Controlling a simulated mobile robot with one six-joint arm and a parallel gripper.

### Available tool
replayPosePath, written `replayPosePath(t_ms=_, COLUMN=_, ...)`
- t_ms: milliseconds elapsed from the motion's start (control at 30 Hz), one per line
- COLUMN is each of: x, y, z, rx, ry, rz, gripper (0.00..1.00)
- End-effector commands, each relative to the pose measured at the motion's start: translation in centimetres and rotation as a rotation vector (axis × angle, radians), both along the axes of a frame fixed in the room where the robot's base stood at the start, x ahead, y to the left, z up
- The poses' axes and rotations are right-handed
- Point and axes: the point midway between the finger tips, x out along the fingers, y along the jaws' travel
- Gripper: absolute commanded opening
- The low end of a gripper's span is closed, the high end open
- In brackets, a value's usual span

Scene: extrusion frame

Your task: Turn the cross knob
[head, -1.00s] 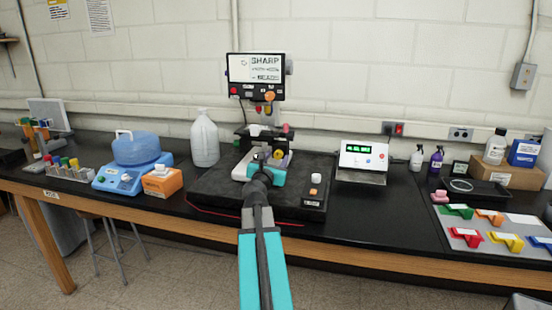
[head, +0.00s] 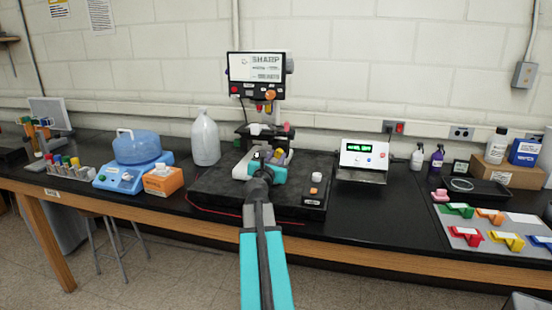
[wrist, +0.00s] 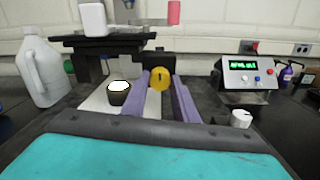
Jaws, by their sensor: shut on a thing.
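A yellow round knob (wrist: 160,77) with a dark mark at its middle sits on the machine straight ahead. I take it as the cross knob; its cross shape is not clear. My gripper (wrist: 160,85) has its two purple fingers on either side of the knob and is shut on it. The fingertips partly hide the knob's sides. In the head view, my gripper (head: 279,159) reaches in low at the front of the machine (head: 256,69), and the teal wrist hides much of the contact.
A dark round post with a white top (wrist: 118,88) stands close left of the fingers. A white knob (wrist: 242,118) is at right. A display box (head: 362,157) stands right of the dark base (head: 230,195); a white jug (head: 205,140) stands left.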

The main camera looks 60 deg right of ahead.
Motion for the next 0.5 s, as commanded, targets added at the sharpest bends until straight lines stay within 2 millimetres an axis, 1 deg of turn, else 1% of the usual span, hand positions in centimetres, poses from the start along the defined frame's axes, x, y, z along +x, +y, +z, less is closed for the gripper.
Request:
replayPosePath(t_ms=267, x=-0.18, y=-0.51, z=0.06, rx=0.014, ry=-0.051, rz=-0.004, gripper=0.04)
replayPosePath(t_ms=500, x=-0.23, y=-0.57, z=0.03, rx=0.052, ry=-0.179, rz=-0.005, gripper=0.04)
